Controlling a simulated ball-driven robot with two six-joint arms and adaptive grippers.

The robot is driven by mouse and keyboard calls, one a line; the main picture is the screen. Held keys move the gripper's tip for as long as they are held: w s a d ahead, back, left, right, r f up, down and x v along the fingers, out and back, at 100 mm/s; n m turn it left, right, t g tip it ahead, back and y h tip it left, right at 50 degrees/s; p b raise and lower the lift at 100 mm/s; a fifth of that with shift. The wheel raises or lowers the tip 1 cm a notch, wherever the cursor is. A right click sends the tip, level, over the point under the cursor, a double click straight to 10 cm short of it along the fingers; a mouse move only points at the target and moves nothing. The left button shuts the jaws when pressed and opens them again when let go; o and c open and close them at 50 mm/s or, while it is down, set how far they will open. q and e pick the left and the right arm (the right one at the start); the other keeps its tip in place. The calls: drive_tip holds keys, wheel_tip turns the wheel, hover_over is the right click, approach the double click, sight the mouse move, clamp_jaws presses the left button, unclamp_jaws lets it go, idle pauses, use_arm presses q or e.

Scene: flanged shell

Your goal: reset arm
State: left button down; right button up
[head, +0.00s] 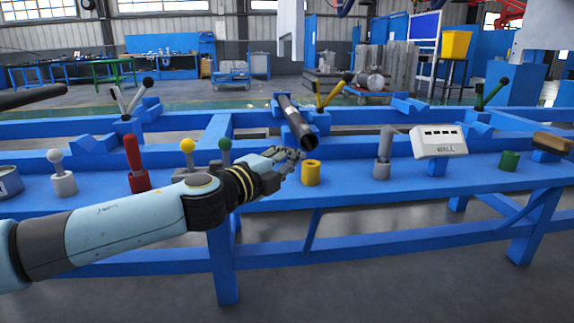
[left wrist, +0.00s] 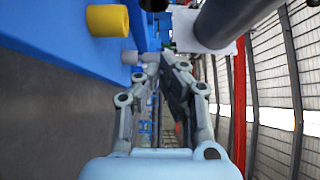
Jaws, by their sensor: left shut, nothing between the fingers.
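My left arm comes in from the left in the head view, reaching along the front of the blue bench (head: 400,182). The yellow cylinder (left wrist: 108,21) shows there at the upper left, apart from the fingers. A dark pipe (head: 297,122) lies on the bench just behind the gripper, its open end facing me. My right gripper is not in view.
Left along the bench stand a white-knobbed post (head: 63,172), a red handle (head: 136,163), and yellow (head: 188,152) and green (head: 225,150) knobs. The space before the bench is clear.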

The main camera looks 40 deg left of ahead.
use_arm(q)
drive_tip(key=s+d+f+n+g+y, duration=0.3)
drive_tip(key=s+f+n+g, duration=0.65)
drive_tip(key=s+f, duration=0.9)
drive_tip(key=s+d+f+n+g+h+p, duration=0.2)
drive_tip(key=s+d+f+n+g+p, duration=0.15)
drive_tip(key=s+f, duration=0.45)
drive_tip(key=s+d+f+n+g+h+p, duration=0.1)
drive_tip(key=s+d+f+n+g+p, duration=0.3)
drive_tip(key=s, duration=0.5)
drive_tip(key=s+f+p, duration=0.2)
drive_tip(key=s+p, duration=0.4)
drive_tip(key=s, duration=0.3)
drive_tip(key=s+a+f+p, duration=0.1)
drive_tip(key=s+f+p, duration=0.2)
drive_tip(key=s+p, duration=0.3)
drive_tip(key=s, duration=0.3)
drive_tip(key=shift+a+g, duration=0.15)
drive_tip(key=shift+g, duration=0.15)
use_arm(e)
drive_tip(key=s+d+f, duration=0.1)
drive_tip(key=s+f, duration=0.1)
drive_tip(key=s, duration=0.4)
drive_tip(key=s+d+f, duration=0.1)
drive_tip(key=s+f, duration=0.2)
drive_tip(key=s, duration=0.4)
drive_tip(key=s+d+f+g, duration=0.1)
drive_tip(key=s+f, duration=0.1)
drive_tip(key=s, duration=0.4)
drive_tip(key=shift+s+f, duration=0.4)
